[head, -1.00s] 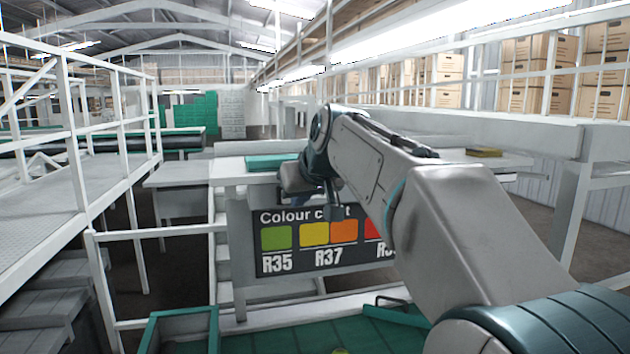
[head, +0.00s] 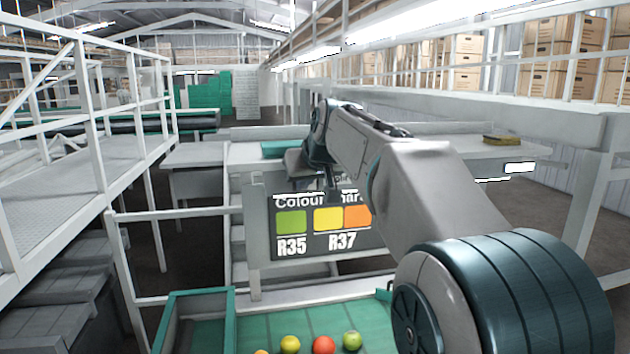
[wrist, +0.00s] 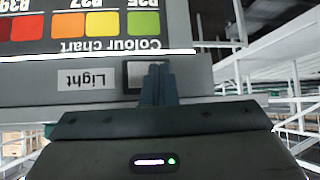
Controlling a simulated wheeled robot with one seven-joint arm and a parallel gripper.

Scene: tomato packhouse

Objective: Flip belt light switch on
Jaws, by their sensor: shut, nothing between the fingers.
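A bright white line (wrist: 100,52) runs between the switch panel and the colour chart (wrist: 80,24). In the head view the chart (head: 290,247) is upright, with my arm covering its right part; the switch cannot be made out there.
Several tomatoes (head: 323,345) lie on the green belt (head: 270,318) in front. White railings and a walkway (head: 75,180) stand on the left. A grey bench (head: 480,149) extends right behind my arm, with bright strips (head: 518,168) at its right end.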

